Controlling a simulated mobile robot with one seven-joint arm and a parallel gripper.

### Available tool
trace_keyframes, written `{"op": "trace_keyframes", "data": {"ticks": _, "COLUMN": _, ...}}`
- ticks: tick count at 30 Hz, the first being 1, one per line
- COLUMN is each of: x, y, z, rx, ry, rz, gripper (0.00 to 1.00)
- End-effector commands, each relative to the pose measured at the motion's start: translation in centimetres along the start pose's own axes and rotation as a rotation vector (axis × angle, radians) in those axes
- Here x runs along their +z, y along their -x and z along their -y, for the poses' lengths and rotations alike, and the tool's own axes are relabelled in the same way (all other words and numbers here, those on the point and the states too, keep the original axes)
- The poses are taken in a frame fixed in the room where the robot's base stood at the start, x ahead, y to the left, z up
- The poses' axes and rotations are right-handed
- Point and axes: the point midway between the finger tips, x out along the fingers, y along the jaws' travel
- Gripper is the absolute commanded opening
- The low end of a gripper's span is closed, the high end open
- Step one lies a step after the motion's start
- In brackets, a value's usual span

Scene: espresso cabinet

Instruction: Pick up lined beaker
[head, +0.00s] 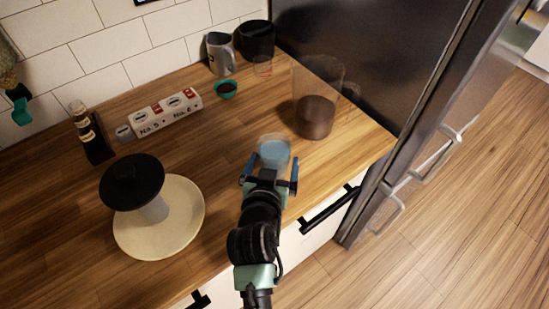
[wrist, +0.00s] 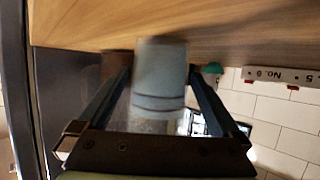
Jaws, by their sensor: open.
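A clear beaker with a bluish look (head: 274,152) stands upright on the wooden counter near its front edge. In the wrist view, which is upside down, the beaker (wrist: 160,72) shows dark lines around it and fills the space between my fingers. My gripper (head: 269,172) is open, with one finger on each side of the beaker. I cannot tell whether either finger touches it. In the wrist view the gripper (wrist: 159,92) partly covers the background behind the beaker.
A large dark-tinted jug (head: 316,115) stands behind and right of the beaker. A round plate with a black-topped item (head: 185,235) is left. The fridge borders the right.

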Motion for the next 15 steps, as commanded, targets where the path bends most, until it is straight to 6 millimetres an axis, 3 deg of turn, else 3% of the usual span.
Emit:
{"op": "trace_keyframes", "data": {"ticks": 11, "x": 0.02, "y": -0.93, "z": -0.07, "rx": 0.001, "ry": 0.0, "rz": 0.0, "gripper": 1.0}}
{"op": "trace_keyframes", "data": {"ticks": 15, "x": 0.03, "y": -0.91, "z": -0.06, "rx": 0.001, "ry": 0.0, "rz": 0.0, "gripper": 0.75}}
